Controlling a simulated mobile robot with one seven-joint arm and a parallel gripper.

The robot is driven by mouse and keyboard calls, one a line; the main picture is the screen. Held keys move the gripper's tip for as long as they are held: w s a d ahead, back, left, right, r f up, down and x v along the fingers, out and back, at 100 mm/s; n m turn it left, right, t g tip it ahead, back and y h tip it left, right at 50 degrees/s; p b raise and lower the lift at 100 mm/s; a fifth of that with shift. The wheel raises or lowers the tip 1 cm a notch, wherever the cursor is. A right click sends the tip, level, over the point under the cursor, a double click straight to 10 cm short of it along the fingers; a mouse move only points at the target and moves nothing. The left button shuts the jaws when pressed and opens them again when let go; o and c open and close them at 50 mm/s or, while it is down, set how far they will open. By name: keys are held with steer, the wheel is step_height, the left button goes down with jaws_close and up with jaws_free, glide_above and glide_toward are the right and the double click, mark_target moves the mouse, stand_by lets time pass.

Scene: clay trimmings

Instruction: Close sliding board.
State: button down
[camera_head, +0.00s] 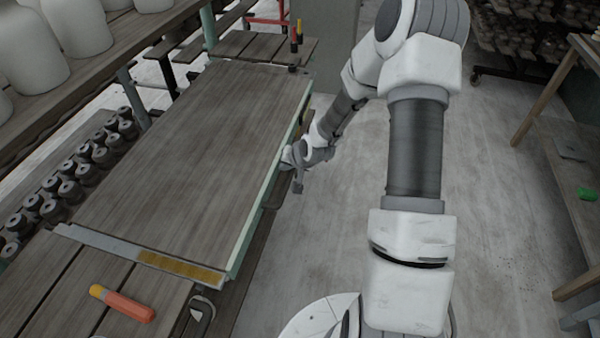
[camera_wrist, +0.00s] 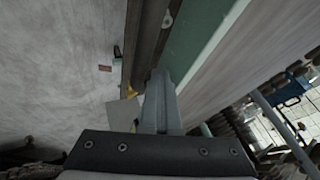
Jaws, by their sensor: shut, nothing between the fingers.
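The sliding board (camera_head: 195,140) is a large grey-brown wooden panel with a pale green right edge. It lies flat across the bench, and a strip with a yellow section runs along its near end. My gripper (camera_head: 289,158) is at the board's right side, about halfway along, beside the green edge. In the wrist view, my gripper's fingers (camera_wrist: 160,80) are together with nothing between them. They point along a green side face (camera_wrist: 200,45), with the board's pale top (camera_wrist: 255,50) to the right. I cannot tell whether they touch the edge.
An orange-handled tool (camera_head: 125,303) lies on the slatted bench top before the board. Dark cylinders (camera_head: 70,190) stand in rows at left, below a shelf with white vessels (camera_head: 75,25). Small upright tools (camera_head: 297,35) stand beyond the board. Floor (camera_head: 310,230) right of the bench is open.

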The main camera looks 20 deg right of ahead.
mark_target(263, 162)
steer(key=w+a, duration=0.1)
steer(key=w+a+b, duration=0.1)
steer(key=a, duration=0.1)
steer(key=w+a+b, duration=0.1)
steer(key=a, duration=0.1)
steer(key=shift+w+f, duration=0.1)
steer(key=shift+w, duration=0.05)
steer(key=shift+a+r, duration=0.2)
